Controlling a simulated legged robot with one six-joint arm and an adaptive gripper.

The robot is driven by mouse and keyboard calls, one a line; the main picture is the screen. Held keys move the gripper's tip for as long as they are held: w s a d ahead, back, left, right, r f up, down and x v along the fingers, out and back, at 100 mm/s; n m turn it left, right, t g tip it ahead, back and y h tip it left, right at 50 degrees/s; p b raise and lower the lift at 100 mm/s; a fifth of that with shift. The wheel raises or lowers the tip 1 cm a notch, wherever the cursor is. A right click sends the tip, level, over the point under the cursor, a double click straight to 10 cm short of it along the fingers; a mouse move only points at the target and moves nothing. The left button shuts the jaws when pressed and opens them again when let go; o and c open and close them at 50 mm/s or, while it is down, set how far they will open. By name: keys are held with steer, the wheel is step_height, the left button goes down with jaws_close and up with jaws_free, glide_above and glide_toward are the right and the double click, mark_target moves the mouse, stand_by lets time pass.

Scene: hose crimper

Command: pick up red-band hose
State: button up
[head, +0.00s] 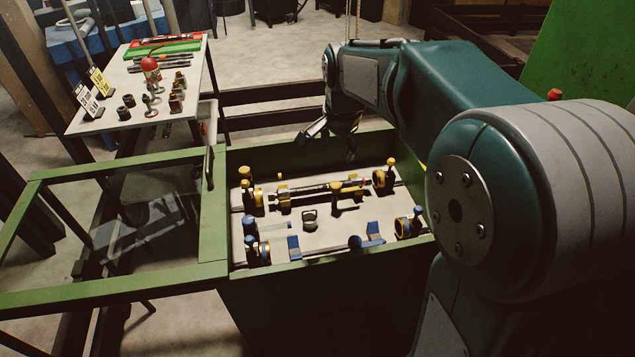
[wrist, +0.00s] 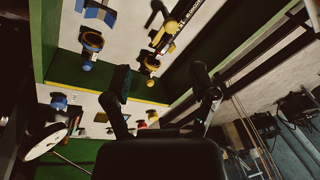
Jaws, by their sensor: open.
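A dark hose (head: 318,189) with metallic ends lies across yellow supports in the green-walled crimper bay; part of it shows in the wrist view (wrist: 182,14). More hoses (head: 163,60) lie on the white table at the back left, by a red and green tray (head: 163,46). I cannot make out for certain which hose has a red band. My gripper (head: 332,142) is open and empty above the bay's back wall, behind and above the hose in the supports. Its two fingers stand apart in the wrist view (wrist: 160,84).
The white table (head: 118,68) also holds dark fittings, a red-topped item and small label cards. Yellow-topped and blue-topped clamps (head: 409,224) stand in the bay. A green frame with a clear panel (head: 145,215) lies left of the bay. The bay's green walls (head: 213,215) rise around its floor.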

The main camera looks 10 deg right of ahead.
steer(key=w+f+m+g, duration=0.1)
steer(key=w+f+m, duration=0.2)
steer(key=w+f, duration=0.35)
steer(key=m+g, duration=0.1)
steer(key=m, duration=0.3)
glide_above(320, 186)
step_height(320, 186, down, 8)
steer(key=f, duration=0.5)
steer(key=shift+d, duration=0.35)
steer(key=f, duration=0.5)
steer(key=shift+w+a+f, duration=0.1)
steer(key=shift+a+f, duration=0.05)
steer(key=shift+a, duration=0.15)
jaws_close()
